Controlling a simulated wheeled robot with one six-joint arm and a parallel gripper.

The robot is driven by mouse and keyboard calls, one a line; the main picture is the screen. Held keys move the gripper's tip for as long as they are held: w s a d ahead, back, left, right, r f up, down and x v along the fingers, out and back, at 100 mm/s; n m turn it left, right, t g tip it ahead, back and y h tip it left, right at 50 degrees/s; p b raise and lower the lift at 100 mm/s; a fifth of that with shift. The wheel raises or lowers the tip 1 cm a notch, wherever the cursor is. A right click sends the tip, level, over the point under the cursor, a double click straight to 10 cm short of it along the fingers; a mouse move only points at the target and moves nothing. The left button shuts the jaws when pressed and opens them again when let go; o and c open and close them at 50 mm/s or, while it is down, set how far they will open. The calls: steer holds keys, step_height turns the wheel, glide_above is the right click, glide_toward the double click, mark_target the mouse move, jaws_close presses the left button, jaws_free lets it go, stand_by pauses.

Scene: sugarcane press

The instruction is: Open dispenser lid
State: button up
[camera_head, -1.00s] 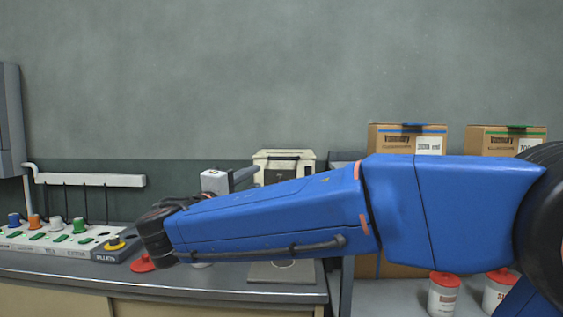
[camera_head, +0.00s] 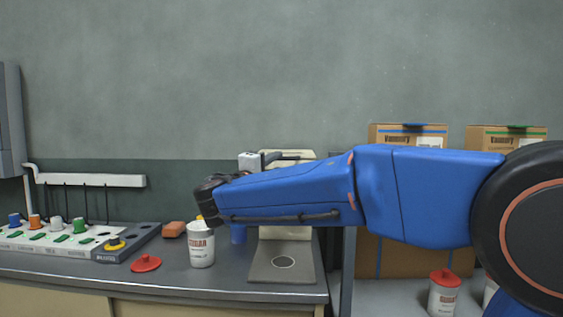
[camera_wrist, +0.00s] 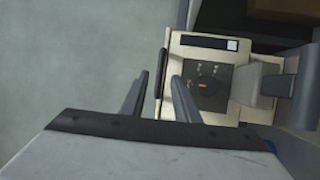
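The dispenser is a cream machine (camera_head: 303,162) at the back of the counter, partly hidden behind my arm. In the wrist view its cream housing (camera_wrist: 195,50) shows with a dark panel, a grey spout-like part at right and a black bar (camera_wrist: 160,62) along its left edge, which looks like a handle. My gripper (camera_wrist: 159,77) is open and empty, its two grey fingers apart with the black bar lined up between their tips. I cannot tell whether they touch it. The lid looks shut.
A grey plate (camera_head: 262,272) lies before the machine. A rack of colored knobs (camera_head: 60,240) is at left. Cardboard boxes (camera_head: 392,137) stand at right.

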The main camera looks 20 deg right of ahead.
mark_target(283, 159)
steer(key=shift+x, duration=2.2)
steer(key=shift+c, duration=0.5)
jaws_close()
